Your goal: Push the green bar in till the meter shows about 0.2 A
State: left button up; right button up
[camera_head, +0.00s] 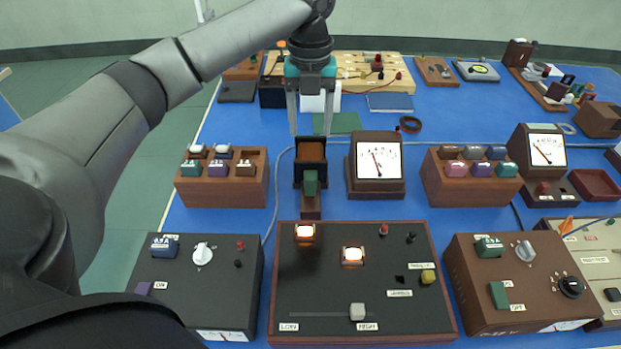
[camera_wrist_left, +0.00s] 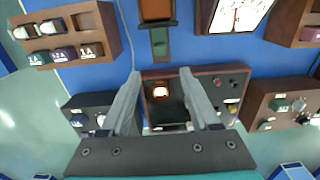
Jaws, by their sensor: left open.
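The green bar (camera_head: 310,183) sits at the front of a dark coil block with a brown front (camera_head: 311,151), on a brown base (camera_head: 311,207). It also shows in the left wrist view (camera_wrist_left: 159,42). The meter (camera_head: 376,160) stands just right of the block; its thin needle leans left of upright, and the scale figures are too small to read. My left gripper (camera_head: 311,128) is open, fingers pointing down, above and behind the block, holding nothing. In the left wrist view its fingers (camera_wrist_left: 159,78) are spread, apart from the bar. My right gripper is out of view.
A control box (camera_head: 424,240) with two lit lamps stands in front of the bar. Racks of coloured blocks stand left (camera_head: 183,196) and right (camera_head: 432,190). A grey cable (camera_head: 277,195) runs left of the block.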

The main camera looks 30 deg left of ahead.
aim_at(310, 176)
pick_arm(q)
notch_tip(310, 176, down, 15)
jog(key=b, duration=0.3)
jog(key=shift+s+d+b, duration=0.1)
jog(key=shift+s+b, duration=0.05)
jog(key=shift+b, duration=0.15)
jog(key=shift+c, duration=1.4)
grip_shut()
